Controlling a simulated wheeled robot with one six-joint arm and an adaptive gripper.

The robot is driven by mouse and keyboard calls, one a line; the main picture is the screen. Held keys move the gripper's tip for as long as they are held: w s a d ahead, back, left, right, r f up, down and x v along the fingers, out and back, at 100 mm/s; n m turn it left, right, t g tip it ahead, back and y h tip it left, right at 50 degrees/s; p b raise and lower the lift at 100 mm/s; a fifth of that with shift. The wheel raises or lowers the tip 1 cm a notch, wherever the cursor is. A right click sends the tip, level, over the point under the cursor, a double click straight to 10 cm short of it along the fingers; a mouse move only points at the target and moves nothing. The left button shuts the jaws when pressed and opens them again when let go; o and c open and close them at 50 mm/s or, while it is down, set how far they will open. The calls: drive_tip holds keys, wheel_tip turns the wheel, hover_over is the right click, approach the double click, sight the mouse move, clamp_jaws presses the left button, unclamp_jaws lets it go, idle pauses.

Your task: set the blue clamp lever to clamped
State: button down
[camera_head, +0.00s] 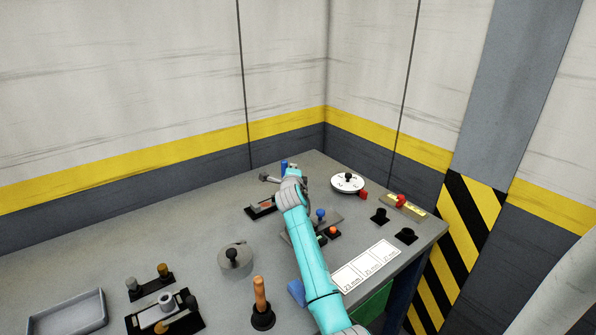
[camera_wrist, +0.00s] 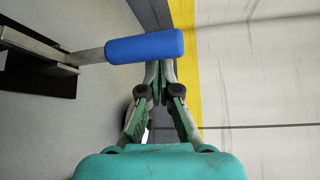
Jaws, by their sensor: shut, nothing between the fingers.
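The blue clamp lever (camera_wrist: 144,47) has a thick blue grip on a flat metal arm, and its dark base is at the left edge of the wrist view. In the head view the blue grip (camera_head: 284,166) stands at the far side of the bench, just beyond my gripper. My gripper (camera_wrist: 160,70) is shut and empty. Its fingertips are right by the right end of the blue grip; I cannot tell whether they touch it. In the head view my gripper (camera_head: 291,168) and arm hide part of the lever's base.
The grey bench (camera_head: 195,225) stands in a corner of walls. A round white dial (camera_head: 347,182), a red-knobbed fixture (camera_head: 402,203) and black posts are on the right.

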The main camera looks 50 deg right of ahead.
drive_tip(key=shift+a+r, duration=0.1)
drive_tip(key=shift+a, duration=0.3)
drive_tip(key=shift+w+a, duration=0.15)
drive_tip(key=shift+a, duration=0.1)
